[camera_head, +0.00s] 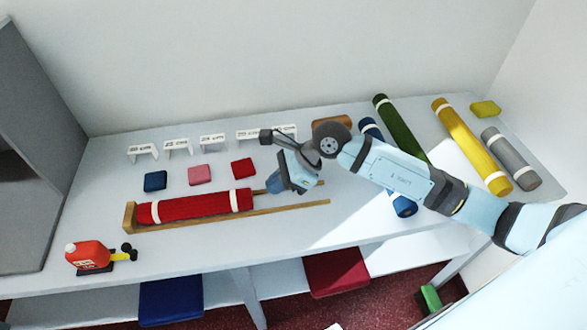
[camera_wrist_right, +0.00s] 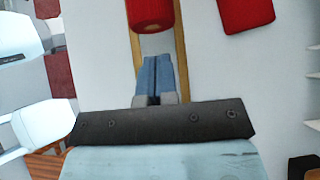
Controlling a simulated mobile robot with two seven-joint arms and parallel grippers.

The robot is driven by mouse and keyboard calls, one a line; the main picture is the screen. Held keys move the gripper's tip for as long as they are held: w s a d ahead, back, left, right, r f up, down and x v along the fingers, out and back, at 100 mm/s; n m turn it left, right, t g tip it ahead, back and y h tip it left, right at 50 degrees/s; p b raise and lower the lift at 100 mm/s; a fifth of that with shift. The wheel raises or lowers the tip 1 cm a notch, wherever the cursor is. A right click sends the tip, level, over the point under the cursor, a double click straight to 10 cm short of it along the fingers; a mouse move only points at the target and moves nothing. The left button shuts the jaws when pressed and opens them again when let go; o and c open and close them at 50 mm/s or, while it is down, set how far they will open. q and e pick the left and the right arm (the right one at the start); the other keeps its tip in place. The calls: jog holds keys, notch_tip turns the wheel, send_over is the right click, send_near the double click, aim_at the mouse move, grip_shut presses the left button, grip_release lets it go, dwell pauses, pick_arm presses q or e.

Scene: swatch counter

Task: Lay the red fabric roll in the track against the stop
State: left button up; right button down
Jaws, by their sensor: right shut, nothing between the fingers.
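The red fabric roll (camera_head: 195,206) has a white band near each end. It lies lengthwise between the rails of the wooden track (camera_head: 290,210). Its left end is at the wooden stop (camera_head: 129,217) and looks to touch it, though a tiny gap cannot be ruled out. My right gripper (camera_head: 270,187) is shut and empty, just off the roll's right end. In the right wrist view its blue fingers (camera_wrist_right: 156,72) are together over the track, with the roll's near end (camera_wrist_right: 152,14) ahead and apart from them. My left gripper is not in view.
Blue (camera_head: 155,181), pink (camera_head: 200,174) and red (camera_head: 243,168) folded swatches lie behind the track, before white label stands (camera_head: 212,140). Green (camera_head: 398,128), blue (camera_head: 402,205), yellow (camera_head: 470,145) and grey (camera_head: 511,160) rolls lie at right.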

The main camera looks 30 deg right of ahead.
aim_at(249, 191)
jog(key=shift+w+a+r, duration=0.1)
jog(key=shift+w+a, duration=0.1)
jog(key=shift+a, duration=0.4)
jog(key=shift+w+a+r, duration=0.1)
jog(key=shift+w+a, duration=0.05)
jog(key=shift+a, duration=0.4)
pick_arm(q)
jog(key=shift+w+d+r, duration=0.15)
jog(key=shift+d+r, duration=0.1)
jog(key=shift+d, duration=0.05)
pick_arm(e)
jog(key=shift+w+a+f, duration=0.1)
jog(key=shift+a, duration=0.25)
jog(key=shift+w+a, duration=0.15)
jog(key=shift+a, duration=0.35)
jog(key=shift+w+a, duration=0.15)
jog(key=shift+a, duration=0.35)
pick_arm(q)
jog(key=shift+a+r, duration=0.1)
pick_arm(e)
jog(key=shift+s, duration=0.1)
